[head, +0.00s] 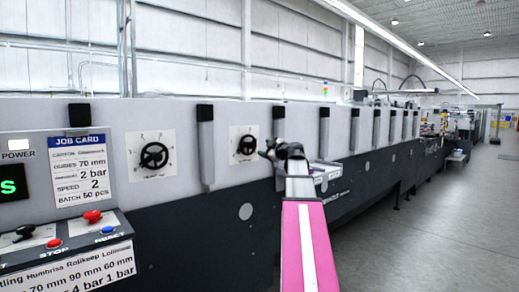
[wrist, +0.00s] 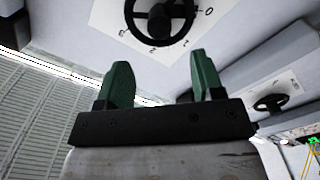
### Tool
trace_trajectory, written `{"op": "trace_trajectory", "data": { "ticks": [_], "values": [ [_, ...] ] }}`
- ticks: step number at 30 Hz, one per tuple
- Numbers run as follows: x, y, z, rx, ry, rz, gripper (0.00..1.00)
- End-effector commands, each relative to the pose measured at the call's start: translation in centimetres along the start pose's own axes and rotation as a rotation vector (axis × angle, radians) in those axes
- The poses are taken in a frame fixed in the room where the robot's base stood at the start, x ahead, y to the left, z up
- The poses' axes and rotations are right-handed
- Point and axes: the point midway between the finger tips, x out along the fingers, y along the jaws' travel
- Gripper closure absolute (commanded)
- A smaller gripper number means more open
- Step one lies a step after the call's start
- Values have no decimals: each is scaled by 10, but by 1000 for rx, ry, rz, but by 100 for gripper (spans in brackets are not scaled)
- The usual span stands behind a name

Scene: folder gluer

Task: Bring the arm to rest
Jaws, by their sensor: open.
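My gripper (head: 268,150) is at the end of my arm, in front of the long grey machine (head: 375,135), just right of the right black handwheel (head: 243,146) in the head view. In the wrist view its two green fingers stand apart with nothing between them, so my gripper (wrist: 160,75) is open and empty. A black handwheel (wrist: 160,14) on a white numbered dial lies beyond the fingertips there. I cannot tell the exact gap to the machine face, but no contact shows.
Another handwheel (head: 154,155) sits further left. A second handwheel (wrist: 270,102) shows in the wrist view. The grey floor (head: 440,225) at right is clear.

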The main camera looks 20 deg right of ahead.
Motion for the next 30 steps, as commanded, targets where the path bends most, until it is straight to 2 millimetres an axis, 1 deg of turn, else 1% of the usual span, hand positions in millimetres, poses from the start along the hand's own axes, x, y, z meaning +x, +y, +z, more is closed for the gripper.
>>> {"op": "trace_trajectory", "data": {
  "ticks": [1, 6, 19, 22, 23, 26, 29, 30],
  "values": [
    [-6, -1, 0, 0, -1, 1, 39],
    [-13, 0, 0, 0, 0, 0, 39],
    [-13, 0, 0, 0, 0, 0, 39],
    [-11, -7, 2, 13, -5, -11, 39],
    [-10, -12, 4, 23, -10, -21, 39],
    [-1, -46, 16, 86, -41, -76, 39],
    [10, -100, 33, 189, -103, -164, 39],
    [13, -125, 41, 236, -135, -202, 39]
  ]
}}
